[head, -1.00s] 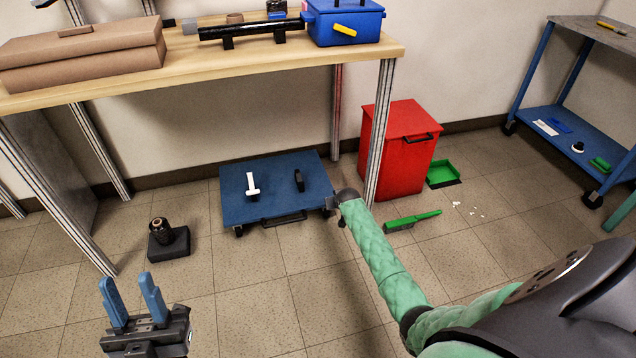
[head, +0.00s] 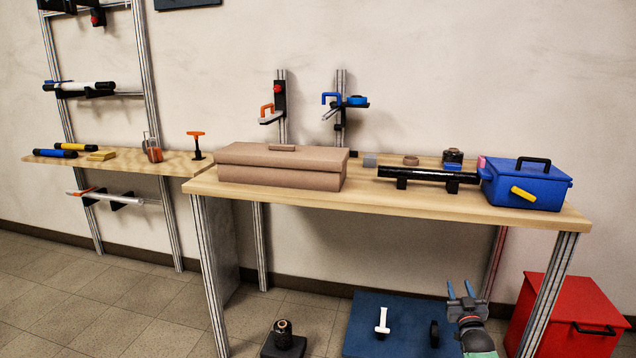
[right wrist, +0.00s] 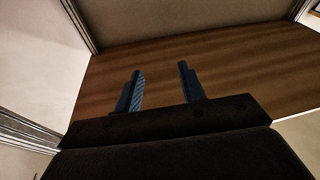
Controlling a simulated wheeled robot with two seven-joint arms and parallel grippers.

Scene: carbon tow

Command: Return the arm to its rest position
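My right gripper (head: 461,290) shows at the lower right of the head view, pointing up, in front of the blue cart and below the workbench top's front edge. Its two blue fingers stand apart with nothing between them. In the right wrist view the open fingers (right wrist: 161,92) point toward the brown underside of a wooden top. Part of my green right arm (head: 478,340) shows below the gripper. My left gripper is outside both current views.
The workbench (head: 400,209) carries a brown case (head: 280,170), a black tube (head: 428,174) and a blue toolbox (head: 527,185). Below are a blue low cart (head: 362,325), a red bin (head: 570,315) and a black stand (head: 284,342). A lower shelf (head: 120,168) stands left.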

